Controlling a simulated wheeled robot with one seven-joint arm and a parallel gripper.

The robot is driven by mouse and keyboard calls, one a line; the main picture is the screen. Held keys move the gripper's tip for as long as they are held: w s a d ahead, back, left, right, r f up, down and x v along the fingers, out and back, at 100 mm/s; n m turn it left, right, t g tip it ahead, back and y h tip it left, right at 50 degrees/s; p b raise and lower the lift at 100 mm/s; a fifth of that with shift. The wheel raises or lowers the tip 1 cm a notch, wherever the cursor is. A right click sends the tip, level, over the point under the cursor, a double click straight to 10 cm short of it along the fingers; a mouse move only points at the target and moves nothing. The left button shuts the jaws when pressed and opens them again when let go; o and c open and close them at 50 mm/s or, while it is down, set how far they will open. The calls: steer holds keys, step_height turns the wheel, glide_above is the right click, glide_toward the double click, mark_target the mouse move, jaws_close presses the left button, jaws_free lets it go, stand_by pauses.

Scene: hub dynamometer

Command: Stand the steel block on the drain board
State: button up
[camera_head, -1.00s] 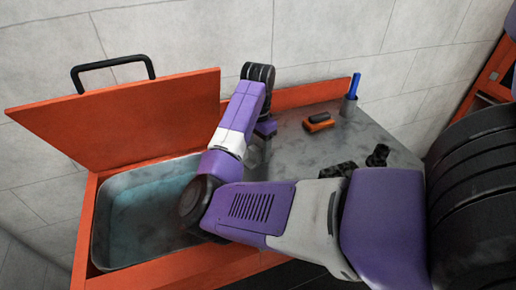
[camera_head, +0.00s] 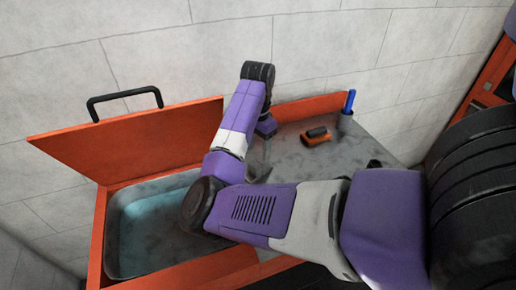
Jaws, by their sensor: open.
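The drain board (camera_head: 353,148) is the mottled grey metal top to the right of the sink basin. My gripper (camera_head: 259,172) is partly seen as a grey shape below the purple wrist, low over the left part of the board near the basin. It is open, but its fingertips are small and partly behind my arm. I cannot make out the steel block; it may be hidden by my arm or blend with the grey metal.
The basin (camera_head: 122,251) holds bluish liquid, with its orange lid (camera_head: 130,145) raised behind it. An orange-and-black tool (camera_head: 317,136) lies on the board. A blue pen-like item (camera_head: 349,101) stands at the back right. A dark object (camera_head: 374,164) shows beside my arm.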

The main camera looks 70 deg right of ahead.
step_height(320, 180, up, 5)
steer(key=p, duration=0.4)
steer(key=s+d+f+n+g+h, duration=0.1)
steer(key=s+d+f+n+h, duration=0.1)
steer(key=s+d+f+h, duration=0.25)
steer(key=r+n+t+h, duration=0.2)
steer(key=n+t+h, duration=0.55)
steer(key=n, duration=0.65)
glide_above(258, 162)
steer(key=s, duration=0.3)
steer(key=s+a+f+n+t+y, duration=0.2)
steer(key=a+n+t+y, duration=0.35)
steer(key=a, duration=1.15)
steer(key=s+a+r+t+y, duration=0.1)
steer(key=s+a+r+y, duration=0.1)
steer(key=a, duration=0.5)
steer(key=s+a+r+n+t+y, duration=0.1)
steer(key=s+a+r+y, duration=0.1)
steer(key=s+a+r, duration=0.2)
steer(key=s+a+r+n+y, duration=0.1)
steer(key=s+a+r+y, duration=0.1)
steer(key=s+a, duration=0.4)
steer(key=a+r, duration=0.1)
steer(key=a, duration=0.4)
steer(key=shift+t, duration=0.4)
steer(key=shift+f+y, duration=0.1)
steer(key=shift+y, duration=0.15)
